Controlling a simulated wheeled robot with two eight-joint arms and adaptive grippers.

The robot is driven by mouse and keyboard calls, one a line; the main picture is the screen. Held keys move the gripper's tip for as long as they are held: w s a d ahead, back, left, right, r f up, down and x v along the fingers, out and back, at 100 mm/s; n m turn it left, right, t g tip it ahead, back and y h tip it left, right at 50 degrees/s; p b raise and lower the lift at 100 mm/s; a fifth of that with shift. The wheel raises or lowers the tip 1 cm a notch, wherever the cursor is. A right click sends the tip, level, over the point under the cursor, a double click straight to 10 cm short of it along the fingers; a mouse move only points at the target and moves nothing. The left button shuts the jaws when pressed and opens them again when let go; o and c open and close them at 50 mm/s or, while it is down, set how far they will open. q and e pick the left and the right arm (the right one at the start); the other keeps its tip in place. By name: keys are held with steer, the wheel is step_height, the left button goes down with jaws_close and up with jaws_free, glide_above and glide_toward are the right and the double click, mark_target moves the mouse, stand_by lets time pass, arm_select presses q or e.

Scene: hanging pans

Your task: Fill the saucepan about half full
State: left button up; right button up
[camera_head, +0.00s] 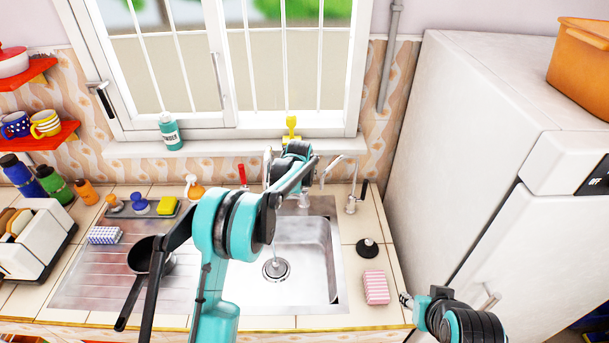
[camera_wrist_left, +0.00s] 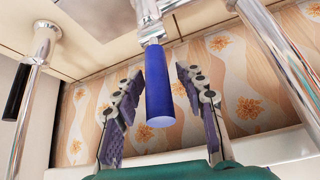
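The black saucepan (camera_head: 140,254) rests on the metal drainboard left of the sink (camera_head: 333,262), its handle pointing toward the front. One of my arm links partly covers it, and its inside is hard to see. My left gripper is at the tap behind the sink, mostly hidden by its own wrist in the head view. In the left wrist view it (camera_wrist_left: 160,82) is open, with a blue tap handle (camera_wrist_left: 158,100) between its fingers. A red handle (camera_head: 243,175) stands to the left. I see no running water. My right gripper (camera_head: 405,300) is low at the right; its fingers are unclear.
A pink striped sponge (camera_head: 376,287) and a black plug (camera_head: 367,248) lie right of the sink. Bottles line the back. A white fridge (camera_head: 500,150) bounds the right side. The sink basin looks empty.

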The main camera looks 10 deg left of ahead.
arm_select(q)
steer(key=v, duration=1.2)
steer(key=s+a+r+b, duration=0.1)
steer(key=s+b, duration=0.1)
steer(key=s, duration=0.7)
steer(key=s+a+r+b, duration=0.1)
steer(key=s+r+b, duration=0.15)
steer(key=s, duration=0.75)
steer(key=s+f+b, duration=0.2)
steer(key=s+f, duration=0.4)
steer(key=s, duration=0.4)
steer(key=s+f+b, duration=0.2)
steer(key=s+f, duration=0.3)
steer(key=s, duration=0.5)
steer(key=shift+s+a+f, duration=0.4)
